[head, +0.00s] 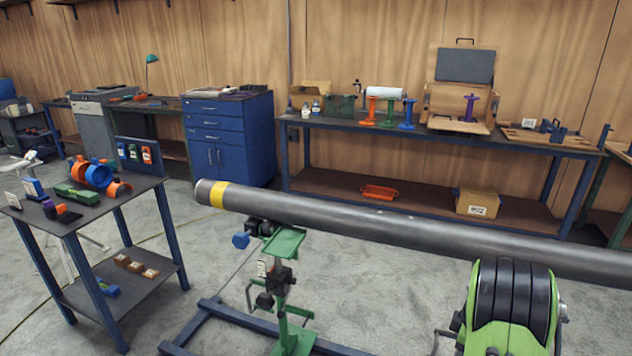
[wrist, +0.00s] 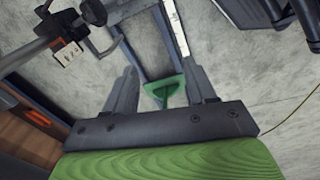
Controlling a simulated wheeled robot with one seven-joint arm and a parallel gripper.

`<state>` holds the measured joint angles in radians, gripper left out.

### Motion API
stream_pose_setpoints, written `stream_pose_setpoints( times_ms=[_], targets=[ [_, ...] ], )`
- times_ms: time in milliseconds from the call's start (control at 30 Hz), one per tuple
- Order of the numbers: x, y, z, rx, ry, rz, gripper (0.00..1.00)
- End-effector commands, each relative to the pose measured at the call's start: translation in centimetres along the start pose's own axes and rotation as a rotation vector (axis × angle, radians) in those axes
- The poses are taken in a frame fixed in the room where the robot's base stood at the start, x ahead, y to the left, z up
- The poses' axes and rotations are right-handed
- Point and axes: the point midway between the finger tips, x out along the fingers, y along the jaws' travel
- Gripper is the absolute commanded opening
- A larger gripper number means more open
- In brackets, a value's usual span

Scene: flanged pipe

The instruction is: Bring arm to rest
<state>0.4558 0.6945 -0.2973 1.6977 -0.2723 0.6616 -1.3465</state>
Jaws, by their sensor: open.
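My gripper (wrist: 162,75) shows in the wrist view with its two grey fingers spread wide and nothing held between them. Beyond the fingers are the grey floor and a green stand part (wrist: 165,92), which seems well apart from them. I cannot make out my gripper in the head view. There, the long grey pipe (head: 330,216) with a yellow band near its left end lies across the scene, above a green stand (head: 285,243).
A small table (head: 75,225) with colored parts stands at left. A long workbench (head: 440,142) and a blue cabinet (head: 232,135) line the wall. A dark bar (wrist: 30,50) with a clamp is at upper left in the wrist view. Floor between table and stand is mostly open.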

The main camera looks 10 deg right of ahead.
Motion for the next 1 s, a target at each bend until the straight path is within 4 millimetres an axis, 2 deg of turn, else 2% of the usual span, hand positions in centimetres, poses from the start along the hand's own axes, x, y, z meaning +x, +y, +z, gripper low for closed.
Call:
stream_pose_setpoints(
  times_ms=[33,167,267,300,367,400,533,600,733,833,1000],
  targets=[
    [-2.3,-0.4,-1.1,0.028,0.014,0.016,0.55],
    [-8.0,-2.4,-3.9,0.128,0.054,0.051,0.55],
    [-13.4,-5.4,-6.3,0.228,0.100,0.077,0.55],
    [-15.9,-7.1,-7.2,0.274,0.123,0.087,0.55],
    [-19.4,-10.0,-8.4,0.347,0.158,0.100,0.55],
    [-21.5,-12.0,-8.9,0.394,0.183,0.107,0.55],
    [-26.9,-19.0,-9.4,0.547,0.260,0.125,0.55],
    [-28.8,-22.6,-8.9,0.629,0.300,0.131,0.55],
    [-30.4,-27.6,-7.3,0.757,0.361,0.137,0.55],
    [-30.6,-29.4,-6.4,0.819,0.388,0.139,0.55],
    [-30.4,-30.0,-6.1,0.847,0.395,0.138,0.55]
  ],
)
